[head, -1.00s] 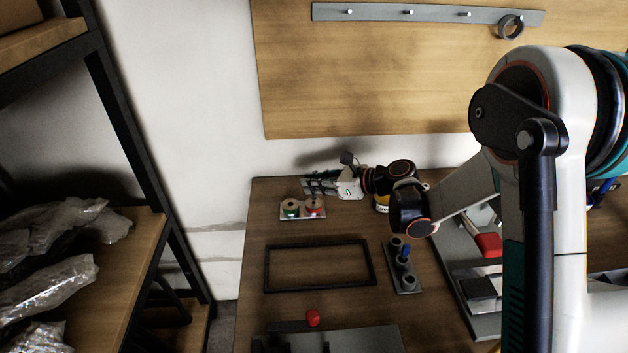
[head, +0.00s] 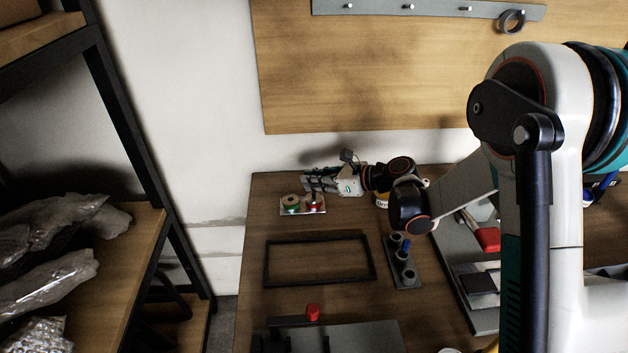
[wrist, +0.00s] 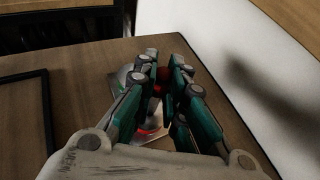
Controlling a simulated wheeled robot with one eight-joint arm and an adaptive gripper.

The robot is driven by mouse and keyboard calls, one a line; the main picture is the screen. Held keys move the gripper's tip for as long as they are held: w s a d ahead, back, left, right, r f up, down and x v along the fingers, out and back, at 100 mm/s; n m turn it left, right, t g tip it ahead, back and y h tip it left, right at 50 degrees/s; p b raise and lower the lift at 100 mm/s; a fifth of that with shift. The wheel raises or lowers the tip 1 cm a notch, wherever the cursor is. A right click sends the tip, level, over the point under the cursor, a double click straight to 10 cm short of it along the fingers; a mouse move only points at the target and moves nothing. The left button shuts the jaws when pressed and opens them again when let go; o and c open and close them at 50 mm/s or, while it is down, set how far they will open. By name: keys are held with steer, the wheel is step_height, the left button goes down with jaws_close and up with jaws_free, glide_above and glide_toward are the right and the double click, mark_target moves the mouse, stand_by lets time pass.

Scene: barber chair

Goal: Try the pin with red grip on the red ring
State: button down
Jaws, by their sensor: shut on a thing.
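My gripper (head: 312,182) is at the back of the table, above the small plate (head: 285,212) that bears the rings. It is shut on the pin with red grip; a bit of the red grip (wrist: 159,89) shows between the fingers in the wrist view. The red ring (head: 315,207) is on the right of the plate, just below the fingers. The green ring (head: 291,206) is to its left. The fingers hide most of the pin, and I cannot tell whether its tip is inside the red ring.
A black frame (head: 267,265) lies in front of the plate. A grey block with round sockets (head: 404,277) stands to its right. A red knob (head: 312,311) is nearer, by grey parts. The wall and wooden board (head: 350,80) rise close behind my gripper.

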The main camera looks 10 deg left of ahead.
steer(key=shift+f, duration=0.45)
stand_by(0.5)
stand_by(0.9)
steer(key=shift+r+p, duration=1.75)
steer(key=shift+r, duration=1.25)
